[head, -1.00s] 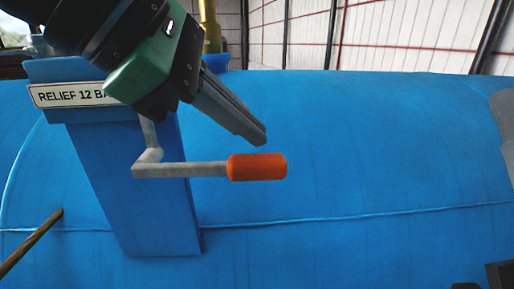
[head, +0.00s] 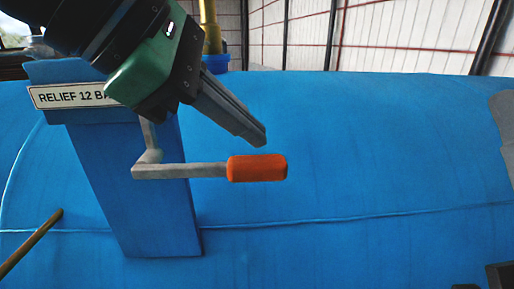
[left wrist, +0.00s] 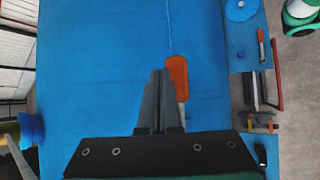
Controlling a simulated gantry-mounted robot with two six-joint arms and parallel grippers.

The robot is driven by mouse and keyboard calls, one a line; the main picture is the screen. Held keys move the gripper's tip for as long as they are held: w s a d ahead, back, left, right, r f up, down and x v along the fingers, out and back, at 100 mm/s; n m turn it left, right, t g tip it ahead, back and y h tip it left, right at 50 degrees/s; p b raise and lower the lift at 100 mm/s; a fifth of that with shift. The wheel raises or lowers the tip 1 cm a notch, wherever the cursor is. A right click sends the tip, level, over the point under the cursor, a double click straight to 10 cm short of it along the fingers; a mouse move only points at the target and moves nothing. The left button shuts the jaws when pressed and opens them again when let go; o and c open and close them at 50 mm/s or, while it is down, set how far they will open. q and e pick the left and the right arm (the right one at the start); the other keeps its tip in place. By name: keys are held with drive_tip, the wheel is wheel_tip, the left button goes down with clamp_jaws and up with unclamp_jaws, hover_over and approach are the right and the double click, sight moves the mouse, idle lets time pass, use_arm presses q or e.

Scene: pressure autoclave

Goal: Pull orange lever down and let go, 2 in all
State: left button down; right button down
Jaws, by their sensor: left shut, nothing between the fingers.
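The orange lever grip (head: 257,167) sits at the end of a grey crank arm (head: 185,170) that runs from the blue post marked RELIEF 12 BAR. The grip points to the right, about level. My left gripper (head: 262,140) is shut and empty, with its fingertips just above the grip and a small gap showing in the head view. In the left wrist view the shut fingers (left wrist: 160,74) lie just left of the orange grip (left wrist: 177,76), partly covering the crank. My right gripper is not in view.
The large blue vessel (head: 360,150) fills the background. A brass-coloured rod (head: 32,242) sticks out at lower left. In the left wrist view a blue shelf (left wrist: 243,45) with tools lies to the right. The space right of the grip is clear.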

sight(235, 184)
use_arm(q)
drive_tip(key=shift+f, duration=0.1)
idle(0.7)
drive_tip(key=shift+f, duration=0.35)
drive_tip(key=shift+f+b, duration=0.8)
drive_tip(key=shift+b, duration=0.2)
idle(0.5)
drive_tip(key=shift+f+b, duration=2.95)
idle(2.5)
